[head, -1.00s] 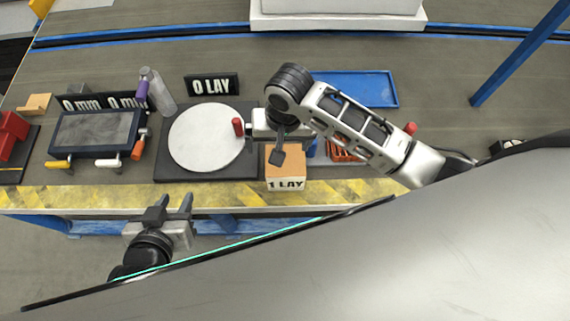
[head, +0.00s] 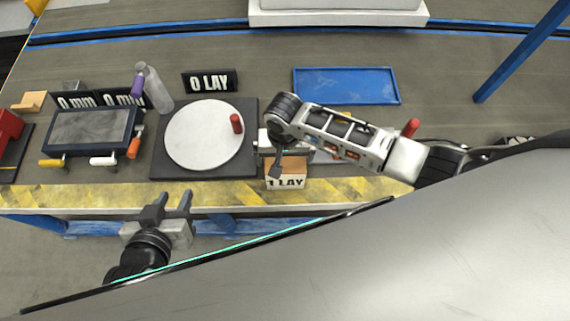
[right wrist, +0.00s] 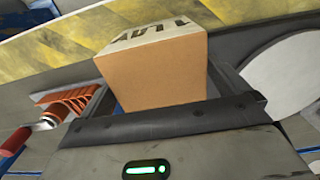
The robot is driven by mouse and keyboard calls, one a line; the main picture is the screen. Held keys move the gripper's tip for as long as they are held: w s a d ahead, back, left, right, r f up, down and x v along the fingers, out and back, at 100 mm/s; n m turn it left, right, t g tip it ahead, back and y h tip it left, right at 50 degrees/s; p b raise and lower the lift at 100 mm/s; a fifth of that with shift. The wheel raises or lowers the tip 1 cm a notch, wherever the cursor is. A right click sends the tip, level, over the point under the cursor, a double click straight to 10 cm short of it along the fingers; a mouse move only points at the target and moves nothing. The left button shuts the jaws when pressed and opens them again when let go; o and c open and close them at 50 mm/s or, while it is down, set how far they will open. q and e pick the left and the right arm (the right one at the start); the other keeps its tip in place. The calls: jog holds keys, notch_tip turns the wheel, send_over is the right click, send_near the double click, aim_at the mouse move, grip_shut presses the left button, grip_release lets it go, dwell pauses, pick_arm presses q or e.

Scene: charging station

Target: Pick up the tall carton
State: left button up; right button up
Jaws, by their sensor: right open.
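The tall carton, an orange-brown box with a pale label face reading "1 LAY" (head: 287,181), stands at the bench's front edge, right of the round white plate. My right gripper (head: 273,165) is over its far part and hides some of it. In the right wrist view the carton (right wrist: 155,75) sits between the two fingers of my right gripper (right wrist: 172,92), which are apart. I cannot tell whether either finger touches it. My left gripper (head: 168,207) is open and empty in front of the bench, left of the carton.
The round white plate (head: 203,135) with a red knob lies left of the carton. A blue tray (head: 347,86) lies behind my right arm. A grey bottle (head: 156,92) and a dark screen-like block (head: 90,131) stand at left. Striped tape (head: 215,195) marks the front edge.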

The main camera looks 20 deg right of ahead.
notch_tip(320, 180, down, 4)
jog(key=shift+s+r+b, duration=0.1)
jog(key=shift+b, duration=0.3)
jog(key=c, duration=0.9)
jog(key=shift+c, duration=0.2)
jog(key=shift+r, duration=0.15)
